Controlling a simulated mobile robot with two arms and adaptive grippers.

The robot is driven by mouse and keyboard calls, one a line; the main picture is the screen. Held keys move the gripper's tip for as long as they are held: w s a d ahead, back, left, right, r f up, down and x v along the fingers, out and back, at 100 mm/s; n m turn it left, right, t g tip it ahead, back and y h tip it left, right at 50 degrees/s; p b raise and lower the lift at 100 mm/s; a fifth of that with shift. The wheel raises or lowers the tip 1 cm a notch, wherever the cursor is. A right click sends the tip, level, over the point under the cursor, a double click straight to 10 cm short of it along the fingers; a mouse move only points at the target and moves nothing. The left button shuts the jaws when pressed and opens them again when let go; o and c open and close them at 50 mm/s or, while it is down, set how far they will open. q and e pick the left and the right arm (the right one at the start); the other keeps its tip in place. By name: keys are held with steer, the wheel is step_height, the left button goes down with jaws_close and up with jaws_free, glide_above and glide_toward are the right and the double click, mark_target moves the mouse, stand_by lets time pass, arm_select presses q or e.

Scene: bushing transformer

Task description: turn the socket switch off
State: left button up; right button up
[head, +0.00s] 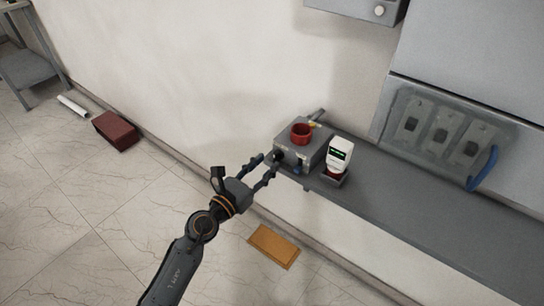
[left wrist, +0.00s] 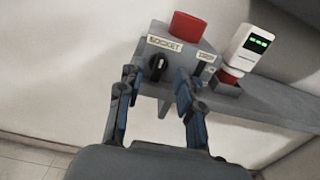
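The socket switch is a black rotary knob (left wrist: 157,67) on the front of a grey box (head: 314,150), under a label reading SOCKET (left wrist: 165,43) in the left wrist view. In the head view the knob (head: 279,156) is a small dark spot by the fingertips. My left gripper (head: 267,161) is open in front of the box. In the left wrist view its two fingers (left wrist: 157,80) stand apart on either side of the knob; I cannot tell whether either touches it. My right gripper is not in view.
The box stands on a grey shelf (head: 400,204) along the wall, with a red round part (head: 300,133) on top. A white device with a green display (head: 340,153) stands close to its right. A grey panel and blue handle (head: 484,168) are farther right. The floor is mostly clear.

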mark_target(274, 156)
arm_select(q)
steer(key=x, duration=0.2)
steer(key=shift+w+d, duration=0.6)
steer(key=shift+w, duration=0.15)
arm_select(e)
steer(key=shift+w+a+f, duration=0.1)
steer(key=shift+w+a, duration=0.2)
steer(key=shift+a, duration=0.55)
arm_select(q)
jaws_close()
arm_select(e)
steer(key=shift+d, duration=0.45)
